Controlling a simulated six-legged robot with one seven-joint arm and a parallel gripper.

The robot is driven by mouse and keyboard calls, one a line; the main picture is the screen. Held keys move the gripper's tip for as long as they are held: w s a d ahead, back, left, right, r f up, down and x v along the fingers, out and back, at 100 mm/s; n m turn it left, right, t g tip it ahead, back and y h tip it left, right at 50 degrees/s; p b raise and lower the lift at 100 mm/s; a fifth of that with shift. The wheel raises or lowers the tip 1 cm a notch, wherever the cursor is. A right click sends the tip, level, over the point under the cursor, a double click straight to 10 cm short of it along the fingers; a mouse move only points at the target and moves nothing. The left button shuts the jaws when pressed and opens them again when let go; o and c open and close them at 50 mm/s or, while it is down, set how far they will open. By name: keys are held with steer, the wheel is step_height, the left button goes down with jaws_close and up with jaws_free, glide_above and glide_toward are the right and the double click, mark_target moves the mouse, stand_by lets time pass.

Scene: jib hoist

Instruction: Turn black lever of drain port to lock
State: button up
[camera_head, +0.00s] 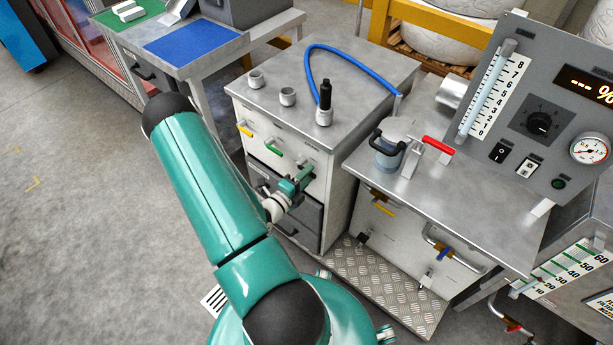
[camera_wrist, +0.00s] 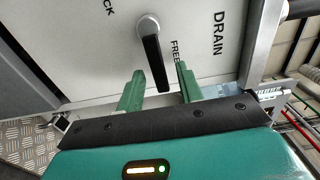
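The black lever (camera_wrist: 153,62) of the drain port hangs from a round silver pivot (camera_wrist: 148,27) on a pale panel, in the wrist view. It points down the picture and slightly right, with the word FREE just right of it. DRAIN is printed farther right, and a cut-off label ending in "CK" shows at upper left. My gripper (camera_wrist: 160,72) is open, its two green fingers on either side of the lever's lower end, with gaps visible. In the head view my gripper (camera_head: 303,178) is at the front of the white cabinet (camera_head: 270,128); I cannot make out the lever there.
The cabinet front also carries a yellow handle (camera_head: 244,129) and a green handle (camera_head: 275,150). A dark drawer front (camera_head: 285,198) is below. A steel bench (camera_head: 475,195) with a gauge panel (camera_head: 545,115) stands right. Open floor (camera_head: 90,220) lies left.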

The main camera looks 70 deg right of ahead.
steer(key=shift+d, duration=0.1)
jaws_close()
